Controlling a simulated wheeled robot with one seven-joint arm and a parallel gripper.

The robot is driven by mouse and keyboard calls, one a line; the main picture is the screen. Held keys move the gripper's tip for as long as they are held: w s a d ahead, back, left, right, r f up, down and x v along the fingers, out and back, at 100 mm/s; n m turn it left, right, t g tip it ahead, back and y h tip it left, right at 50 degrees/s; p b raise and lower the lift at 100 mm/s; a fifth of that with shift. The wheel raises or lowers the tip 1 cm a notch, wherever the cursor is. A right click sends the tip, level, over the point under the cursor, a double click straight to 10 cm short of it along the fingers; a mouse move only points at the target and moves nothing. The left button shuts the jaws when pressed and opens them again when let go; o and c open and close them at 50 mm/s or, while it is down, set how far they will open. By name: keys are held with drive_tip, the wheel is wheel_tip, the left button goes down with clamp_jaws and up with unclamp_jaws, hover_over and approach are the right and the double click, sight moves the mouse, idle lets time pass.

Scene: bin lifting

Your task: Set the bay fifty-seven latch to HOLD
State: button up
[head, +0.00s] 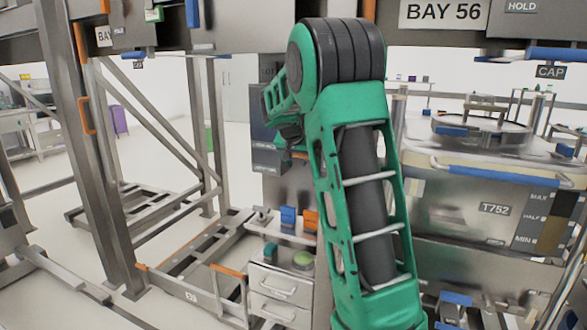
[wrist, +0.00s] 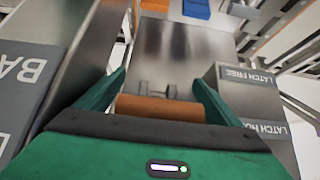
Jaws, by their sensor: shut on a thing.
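In the wrist view my gripper (wrist: 160,88) is shut on an orange cylindrical latch handle (wrist: 160,108), which lies crosswise between its green fingers. A metal plate (wrist: 175,50) lies beyond the handle. A label reading LATCH FREE (wrist: 247,76) is at the right, and a cut-off label starting LATCH HO (wrist: 267,129) is nearer to me. A cut-off bay sign starting BA (wrist: 25,75) is at the left; its number is out of view. In the head view my green arm hides most of the gripper, and only a bit of orange (head: 292,154) shows near it.
A sign reading BAY 56 (head: 443,14) and a HOLD label (head: 522,7) are at the upper right. A steel tank (head: 440,215) marked T752 stands at the right. A drawer unit (head: 282,285) stands below the arm. A metal frame (head: 95,180) fills the left.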

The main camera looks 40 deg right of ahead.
drive_tip(key=shift+w+r, duration=0.15)
drive_tip(key=shift+r, duration=0.05)
drive_tip(key=o, duration=1.2)
drive_tip(key=shift+f, duration=0.1)
drive_tip(key=v, duration=1)
drive_tip(key=shift+a+r, duration=0.25)
drive_tip(key=shift+r, duration=0.05)
